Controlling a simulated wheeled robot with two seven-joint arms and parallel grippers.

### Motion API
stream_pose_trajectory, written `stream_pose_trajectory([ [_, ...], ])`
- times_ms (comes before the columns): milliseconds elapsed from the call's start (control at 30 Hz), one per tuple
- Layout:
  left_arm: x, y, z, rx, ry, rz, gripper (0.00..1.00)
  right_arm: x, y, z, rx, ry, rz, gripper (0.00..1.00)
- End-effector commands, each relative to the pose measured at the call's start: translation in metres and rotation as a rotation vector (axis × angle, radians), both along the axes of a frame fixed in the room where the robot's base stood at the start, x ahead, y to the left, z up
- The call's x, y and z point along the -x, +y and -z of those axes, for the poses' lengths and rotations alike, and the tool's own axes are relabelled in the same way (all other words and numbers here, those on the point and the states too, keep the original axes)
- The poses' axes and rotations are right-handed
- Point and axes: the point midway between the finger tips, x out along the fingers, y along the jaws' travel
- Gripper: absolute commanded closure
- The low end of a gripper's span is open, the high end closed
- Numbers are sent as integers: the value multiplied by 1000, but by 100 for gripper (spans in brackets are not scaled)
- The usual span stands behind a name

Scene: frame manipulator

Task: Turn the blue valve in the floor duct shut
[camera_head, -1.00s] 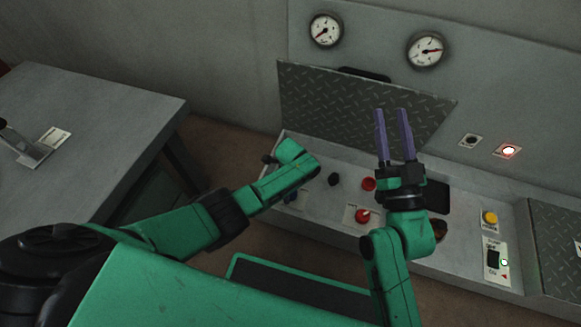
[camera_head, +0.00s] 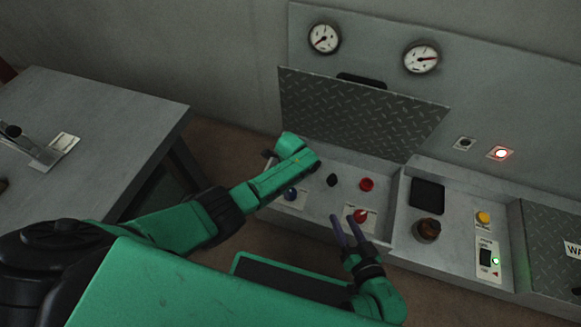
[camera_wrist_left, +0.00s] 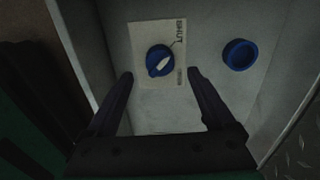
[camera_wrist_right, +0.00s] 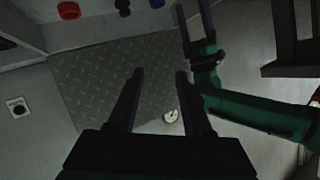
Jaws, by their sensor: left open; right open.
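The blue valve (camera_head: 291,194) is a round knob on a white label plate in the open floor duct, at its left end. In the left wrist view the blue valve (camera_wrist_left: 154,57) has a white pointer slanting toward the upper right, and the plate reads SHUT at its upper right; the lower word is too small to read. My left gripper (camera_wrist_left: 160,74) is open, with its fingertips either side of the valve in that view; I cannot tell the gap in depth. In the head view my left forearm mostly hides it. My right gripper (camera_head: 346,218) is open and empty beside the red valve.
A red valve (camera_head: 361,215), a red ring (camera_head: 367,184) and a black knob (camera_head: 332,180) share the duct. A blue ring (camera_wrist_left: 240,54) sits right of the blue valve. The raised chequer-plate lid (camera_head: 355,110) stands behind. A grey table (camera_head: 100,120) is at left.

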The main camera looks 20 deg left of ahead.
Motion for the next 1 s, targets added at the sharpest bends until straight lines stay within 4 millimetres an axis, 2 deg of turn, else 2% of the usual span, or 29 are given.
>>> stream_pose_trajectory([
  [33,0,0,-6,0,1,-1,12,13,0,8,7,44,-8,50],
  [100,0,0,-39,2,-2,-1,12,10,0,-25,20,55,-23,50],
  [133,0,0,-48,2,-1,0,12,10,0,-33,28,64,-30,50],
  [233,0,0,-72,1,-1,0,12,10,0,-50,47,89,-46,50],
  [333,0,1,-86,0,0,0,12,10,-1,-60,61,103,-55,50],
  [467,0,1,-91,-1,1,-1,12,10,-1,-62,68,113,-60,50],
  [1000,2,-2,-87,8,-5,-9,12,10,-1,-61,68,112,-59,50],
])
